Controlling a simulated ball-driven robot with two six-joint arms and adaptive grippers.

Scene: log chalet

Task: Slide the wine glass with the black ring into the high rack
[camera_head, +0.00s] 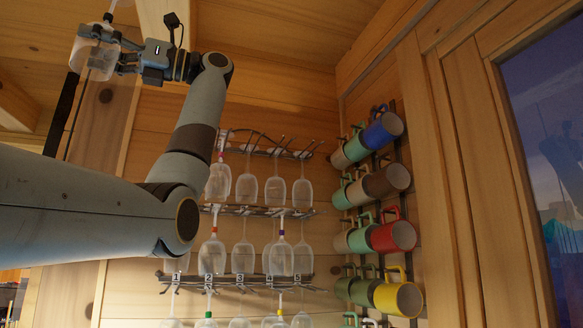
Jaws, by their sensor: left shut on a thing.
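My left gripper (116,54) is at the upper left, shut on a clear wine glass (92,58). The glass is upside down, with its bowl between the fingers and its stem rising to the top edge of the picture. A dark spot shows by the stem, but I cannot tell whether it is the black ring. The high rack (270,152) is the top metal rack on the log wall, right of my left forearm. Several glasses hang bowl-down from it. The held glass is well left of the rack and apart from it. My right gripper is not in view.
A middle rack (262,211) and a low rack (232,281) with number tags hold more hanging glasses, some with coloured rings. Coloured mugs, such as a red mug (393,236), hang on the right wall. A window (550,150) is at far right.

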